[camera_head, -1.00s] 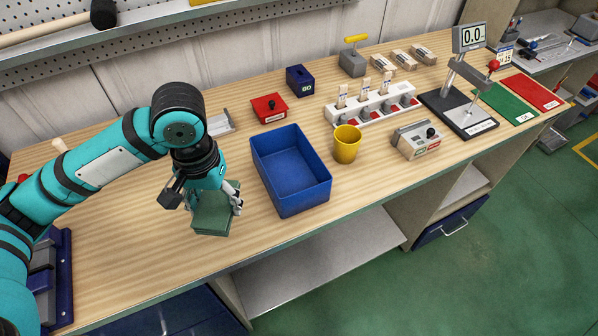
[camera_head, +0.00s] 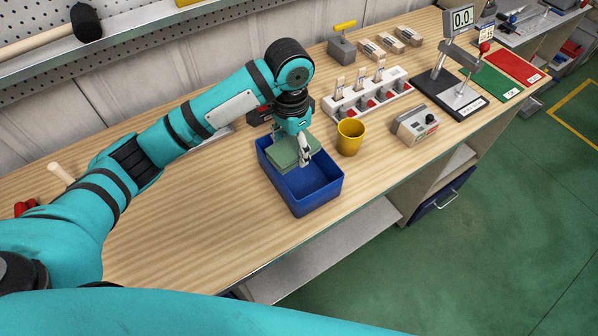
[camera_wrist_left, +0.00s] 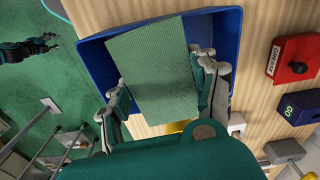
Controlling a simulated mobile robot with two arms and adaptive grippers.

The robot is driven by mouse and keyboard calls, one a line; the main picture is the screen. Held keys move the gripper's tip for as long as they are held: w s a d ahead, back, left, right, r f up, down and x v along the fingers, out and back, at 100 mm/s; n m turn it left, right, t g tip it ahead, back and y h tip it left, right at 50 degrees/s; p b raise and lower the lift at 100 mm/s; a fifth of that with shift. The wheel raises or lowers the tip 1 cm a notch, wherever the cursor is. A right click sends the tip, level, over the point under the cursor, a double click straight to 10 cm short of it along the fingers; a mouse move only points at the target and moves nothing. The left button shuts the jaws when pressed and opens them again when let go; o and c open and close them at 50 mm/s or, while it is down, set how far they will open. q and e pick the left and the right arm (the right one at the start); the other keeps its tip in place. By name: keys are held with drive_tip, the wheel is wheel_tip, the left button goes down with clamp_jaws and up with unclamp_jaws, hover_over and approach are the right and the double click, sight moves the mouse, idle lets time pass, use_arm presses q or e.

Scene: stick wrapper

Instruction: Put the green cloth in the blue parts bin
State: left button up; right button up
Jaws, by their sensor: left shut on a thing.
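The green cloth (camera_head: 287,153) is a flat folded block held by my left gripper (camera_head: 290,150) over the far part of the blue parts bin (camera_head: 318,203). In the left wrist view the cloth (camera_wrist_left: 155,65) sits between the two fingers of my left gripper (camera_wrist_left: 160,85), which is shut on it. The blue bin (camera_wrist_left: 95,60) lies behind the cloth there, its walls showing around it. Whether the cloth touches the bin's inside is hard to tell. The near part of the bin is empty.
A yellow cup (camera_head: 350,138) stands close to the bin's right side. A red box (camera_wrist_left: 294,60) is near the bin.

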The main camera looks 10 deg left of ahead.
sight(298, 177)
use_arm(q)
drive_tip(key=shift+w+d+m, duration=0.35)
drive_tip(key=shift+m, duration=0.05)
drive_tip(key=shift+w+d+f, duration=0.1)
drive_tip(key=shift+w+f, duration=0.05)
drive_tip(key=shift+f, duration=0.15)
wheel_tip(298, 177, down, 9)
drive_tip(key=shift+f+p, duration=0.15)
drive_tip(key=shift+p, duration=1.05)
drive_tip(key=shift+f, duration=0.2)
drive_tip(key=shift+f, duration=0.15)
drive_tip(key=o, duration=1.1)
